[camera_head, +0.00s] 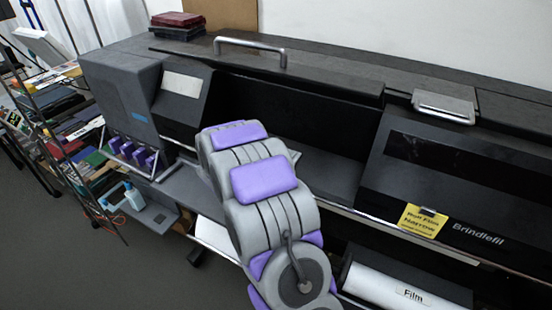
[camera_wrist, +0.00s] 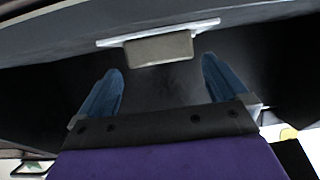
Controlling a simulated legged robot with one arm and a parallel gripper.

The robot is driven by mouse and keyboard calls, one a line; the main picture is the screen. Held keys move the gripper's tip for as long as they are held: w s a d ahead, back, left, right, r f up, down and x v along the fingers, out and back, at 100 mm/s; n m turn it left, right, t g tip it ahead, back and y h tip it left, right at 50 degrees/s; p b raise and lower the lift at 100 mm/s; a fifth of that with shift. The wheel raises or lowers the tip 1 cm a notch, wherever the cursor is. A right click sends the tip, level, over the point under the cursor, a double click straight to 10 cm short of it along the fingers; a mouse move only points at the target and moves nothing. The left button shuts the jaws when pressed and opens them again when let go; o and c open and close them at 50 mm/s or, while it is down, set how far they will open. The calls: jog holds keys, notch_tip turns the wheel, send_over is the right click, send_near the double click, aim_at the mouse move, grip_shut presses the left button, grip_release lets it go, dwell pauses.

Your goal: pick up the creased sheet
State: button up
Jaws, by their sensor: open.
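I cannot make out a clearly creased sheet in either view. In the head view, a pale thin edge (camera_head: 293,156) shows just right of my arm in the printer's dark opening; most of it is hidden, and I cannot tell if it is the sheet. In the wrist view, my gripper (camera_wrist: 162,65) is open, with two blue fingers spread apart and nothing held between them. A grey-brown block (camera_wrist: 158,48) under a pale strip lies ahead, between and beyond the fingertips. My arm hides the gripper in the head view.
The wide black printer (camera_head: 440,185) fills the right, with a bar handle (camera_head: 250,47) on top and a yellow label (camera_head: 422,220). A white film roll (camera_head: 395,288) lies below. A cluttered rack (camera_head: 75,130) stands left. Grey floor (camera_head: 60,250) is open at lower left.

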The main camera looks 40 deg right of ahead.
jog(key=b+x, duration=0.1)
jog(key=x, duration=0.6)
jog(key=shift+r, duration=0.15)
jog(key=shift+a, duration=0.2)
jog(key=shift+a+r, duration=0.1)
jog(key=shift+a, duration=0.05)
jog(key=shift+c, duration=1.1)
jog(key=shift+d, duration=0.2)
jog(key=c, duration=0.5)
